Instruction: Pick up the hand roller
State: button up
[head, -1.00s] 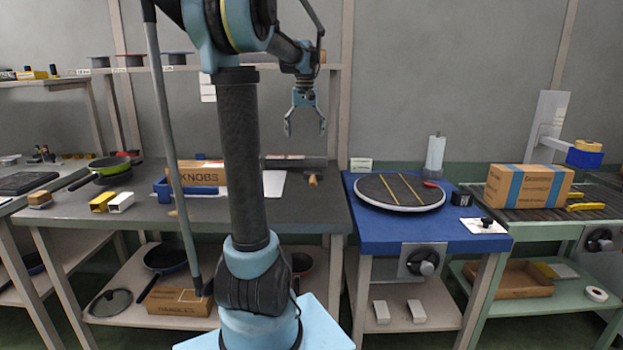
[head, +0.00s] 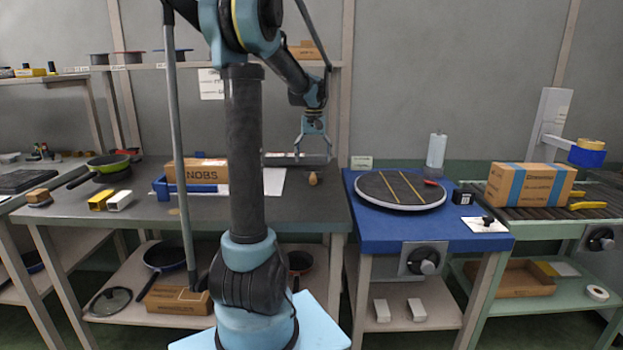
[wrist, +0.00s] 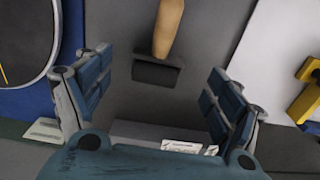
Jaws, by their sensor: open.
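The hand roller has a wooden handle (wrist: 168,28) and a dark cylinder (wrist: 157,73), and lies on the grey bench. In the head view only the wooden handle's end (head: 313,179) shows clearly, just below my gripper. My gripper (head: 313,158) is open and empty, pointing down above the roller. In the wrist view its two fingers (wrist: 158,66) stand wide apart, with the dark cylinder between them in the picture and a gap on each side. I see no contact.
A KNOBS box (head: 197,171) sits left of my gripper, by a white sheet (head: 274,181). In the wrist view a yellow object (wrist: 309,92) is on the right. A round turntable (head: 400,190) stands on the blue table (head: 465,238) to the right.

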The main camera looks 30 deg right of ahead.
aim_at(313, 172)
jog(key=shift+d+f, duration=0.1)
jog(key=shift+f, duration=2.9)
jog(key=shift+c, duration=0.2)
jog(key=shift+w, duration=0.1)
jog(key=c, duration=1.5)
